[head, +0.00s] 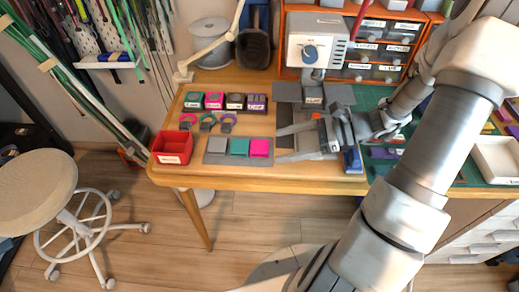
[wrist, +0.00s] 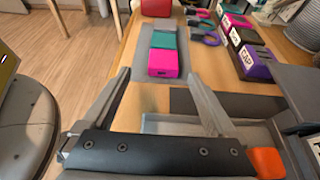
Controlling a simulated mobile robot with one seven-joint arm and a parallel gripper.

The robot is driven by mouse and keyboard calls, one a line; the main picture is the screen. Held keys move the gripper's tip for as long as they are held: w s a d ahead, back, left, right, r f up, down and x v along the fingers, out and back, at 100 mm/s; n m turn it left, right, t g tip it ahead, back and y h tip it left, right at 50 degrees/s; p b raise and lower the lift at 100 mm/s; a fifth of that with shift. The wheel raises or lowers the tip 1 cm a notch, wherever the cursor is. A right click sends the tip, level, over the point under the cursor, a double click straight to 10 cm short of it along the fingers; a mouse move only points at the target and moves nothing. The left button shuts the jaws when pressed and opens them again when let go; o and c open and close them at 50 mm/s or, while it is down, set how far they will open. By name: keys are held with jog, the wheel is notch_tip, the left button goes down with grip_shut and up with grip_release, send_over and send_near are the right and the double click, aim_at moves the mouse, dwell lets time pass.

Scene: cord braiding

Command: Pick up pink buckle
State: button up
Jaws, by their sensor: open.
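The pink buckle (head: 259,148) is a small bright pink block at the right end of a grey tray (head: 230,161), beside a teal block (head: 239,147) and a grey block (head: 217,145). In the wrist view the pink buckle (wrist: 164,64) lies ahead, between and beyond the fingertips, with the teal block (wrist: 164,40) behind it. My gripper (head: 281,144) is open and empty, just right of the tray, its fingers pointing left toward the buckle. It also shows in the wrist view (wrist: 157,76). It does not appear to touch the buckle.
A red bin (head: 172,147) stands at the table's left front corner. Coloured rings (head: 208,122) and labelled boxes (head: 235,101) sit behind the tray. A grey machine (head: 315,50) stands at the back. A stool (head: 38,182) is on the floor at left.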

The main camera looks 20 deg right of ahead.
aim_at(259, 146)
jog(key=x, duration=0.2)
jog(key=b+x, duration=0.2)
jog(key=x, duration=0.1)
jog(key=shift+w+a+r, duration=0.15)
jog(key=shift+w+a, duration=0.15)
jog(key=shift+w, duration=0.05)
jog(key=c, duration=1.4)
jog(key=shift+r, duration=0.15)
notch_tip(259, 146, up, 4)
jog(key=shift+d+r+p, duration=0.1)
jog(key=shift+p, duration=1)
jog(key=s+d+r+p, duration=0.3)
jog(key=s+d+r, duration=0.3)
jog(key=d, duration=0.3)
jog(key=shift+s+d+r+p, duration=0.2)
jog(key=shift+d+r+p, duration=0.1)
jog(key=shift+d+p, duration=0.1)
